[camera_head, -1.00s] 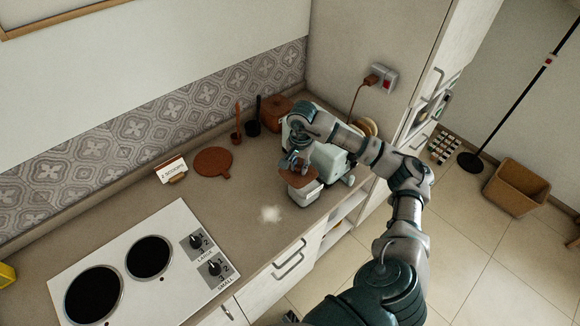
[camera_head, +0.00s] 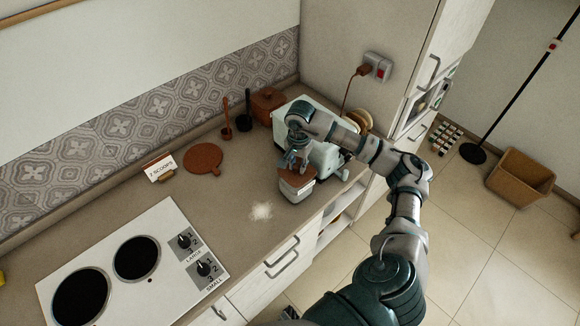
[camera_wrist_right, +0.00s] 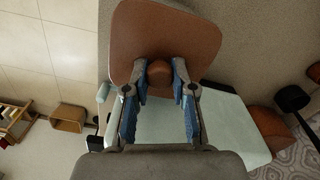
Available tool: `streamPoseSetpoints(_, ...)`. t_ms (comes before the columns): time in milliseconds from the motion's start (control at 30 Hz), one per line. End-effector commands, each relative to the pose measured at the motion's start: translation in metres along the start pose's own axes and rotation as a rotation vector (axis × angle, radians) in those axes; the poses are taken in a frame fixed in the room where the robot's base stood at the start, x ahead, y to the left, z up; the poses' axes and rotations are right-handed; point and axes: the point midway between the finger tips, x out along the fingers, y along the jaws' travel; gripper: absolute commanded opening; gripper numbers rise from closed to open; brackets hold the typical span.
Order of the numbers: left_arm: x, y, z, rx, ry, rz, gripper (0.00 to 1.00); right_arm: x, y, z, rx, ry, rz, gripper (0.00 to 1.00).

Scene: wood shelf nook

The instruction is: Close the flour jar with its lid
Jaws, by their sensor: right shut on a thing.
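The flour jar (camera_head: 296,190) is a pale, squarish container with a small label. It stands on the counter in front of the pale toaster. A brown wooden lid (camera_head: 290,173) is over its top; I cannot tell whether it is fully seated. My right gripper (camera_head: 294,160) comes down from above and is shut on the lid's round knob. In the right wrist view, the gripper (camera_wrist_right: 160,88) has its blue-padded fingers on either side of the knob, and the lid (camera_wrist_right: 165,35) hides the jar. My left gripper is not in view.
The toaster (camera_head: 325,155) stands close behind the jar. White spilled powder (camera_head: 261,211) lies left of it. A hob (camera_head: 135,270), a round brown board (camera_head: 203,158), a small sign (camera_head: 160,168) and a brown pot (camera_head: 268,104) are on the counter. The counter's front edge is near.

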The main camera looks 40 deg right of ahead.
Motion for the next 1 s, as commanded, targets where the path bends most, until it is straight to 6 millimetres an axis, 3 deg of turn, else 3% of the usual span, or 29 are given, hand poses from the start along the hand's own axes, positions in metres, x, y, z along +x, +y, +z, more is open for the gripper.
streamPoseSetpoints(100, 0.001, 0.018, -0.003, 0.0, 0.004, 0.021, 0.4, -0.001, -0.002, 0.002, 0.0, 0.003, 0.002, 0.0)
streamPoseSetpoints(267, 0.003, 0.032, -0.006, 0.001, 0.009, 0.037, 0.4, -0.002, -0.004, 0.009, -0.002, 0.01, 0.009, 0.0)
streamPoseSetpoints(467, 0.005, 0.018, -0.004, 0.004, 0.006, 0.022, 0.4, -0.002, -0.005, 0.011, -0.003, 0.014, 0.014, 0.0)
streamPoseSetpoints(733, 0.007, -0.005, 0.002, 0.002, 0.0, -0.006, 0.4, 0.001, 0.003, -0.007, -0.001, 0.006, 0.005, 0.0)
streamPoseSetpoints(867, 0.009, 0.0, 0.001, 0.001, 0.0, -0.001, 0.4, 0.002, 0.005, -0.013, 0.0, 0.002, 0.002, 0.0)
streamPoseSetpoints(1000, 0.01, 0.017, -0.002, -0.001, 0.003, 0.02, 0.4, 0.002, 0.005, -0.012, -0.001, 0.004, 0.005, 0.0)
